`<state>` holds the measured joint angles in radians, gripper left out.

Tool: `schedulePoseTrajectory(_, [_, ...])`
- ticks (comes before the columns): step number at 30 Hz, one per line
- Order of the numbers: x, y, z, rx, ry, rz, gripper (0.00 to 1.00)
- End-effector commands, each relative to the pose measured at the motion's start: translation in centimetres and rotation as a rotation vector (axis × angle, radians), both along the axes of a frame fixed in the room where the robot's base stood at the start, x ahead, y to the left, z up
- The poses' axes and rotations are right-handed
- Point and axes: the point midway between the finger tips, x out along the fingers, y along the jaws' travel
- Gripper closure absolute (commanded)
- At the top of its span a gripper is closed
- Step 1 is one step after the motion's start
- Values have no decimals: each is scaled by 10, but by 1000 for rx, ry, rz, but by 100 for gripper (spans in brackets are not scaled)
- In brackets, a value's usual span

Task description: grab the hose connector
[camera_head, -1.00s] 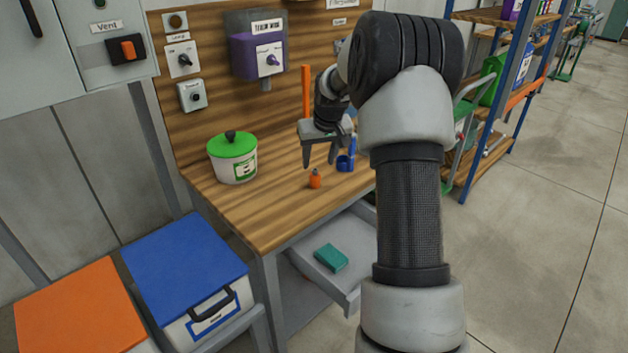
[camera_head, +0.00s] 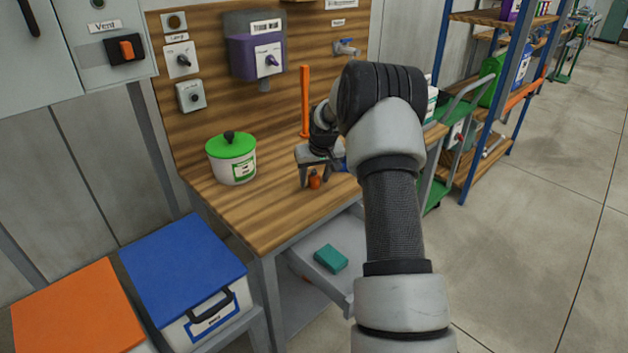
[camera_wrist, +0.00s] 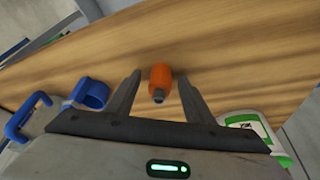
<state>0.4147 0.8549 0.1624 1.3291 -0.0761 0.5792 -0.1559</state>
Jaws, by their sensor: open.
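The hose connector (camera_head: 314,180) is a small orange piece with a dark grey tip, on the wooden bench top (camera_head: 228,211) near its front edge. In the wrist view the hose connector (camera_wrist: 160,80) lies between the two fingers, towards their tips, with a gap on either side. My gripper (camera_head: 316,184) is open and low over the bench around the connector; it also shows in the wrist view (camera_wrist: 158,80). In the head view the fingers partly frame the connector, and I cannot tell whether either touches it.
A white tub with a green lid (camera_head: 232,158) stands left of my gripper. A blue item (camera_wrist: 91,93) lies on the other side. An orange upright rod (camera_head: 305,102) stands behind. Below, an open drawer (camera_head: 345,255) holds a teal block (camera_head: 331,259). The front left bench top is clear.

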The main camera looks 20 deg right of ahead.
Motion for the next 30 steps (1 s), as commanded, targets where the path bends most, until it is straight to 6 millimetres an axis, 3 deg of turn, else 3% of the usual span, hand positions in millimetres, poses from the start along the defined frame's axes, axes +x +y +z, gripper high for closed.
schedulePoseTrajectory(1, [0,0,0,0,0,0,52])
schedulePoseTrajectory(9, [0,0,0,0,0,0,95])
schedulePoseTrajectory(19, [0,0,10,-2,-3,1,95])
schedulePoseTrajectory(30, [0,0,80,-1,-3,1,95])
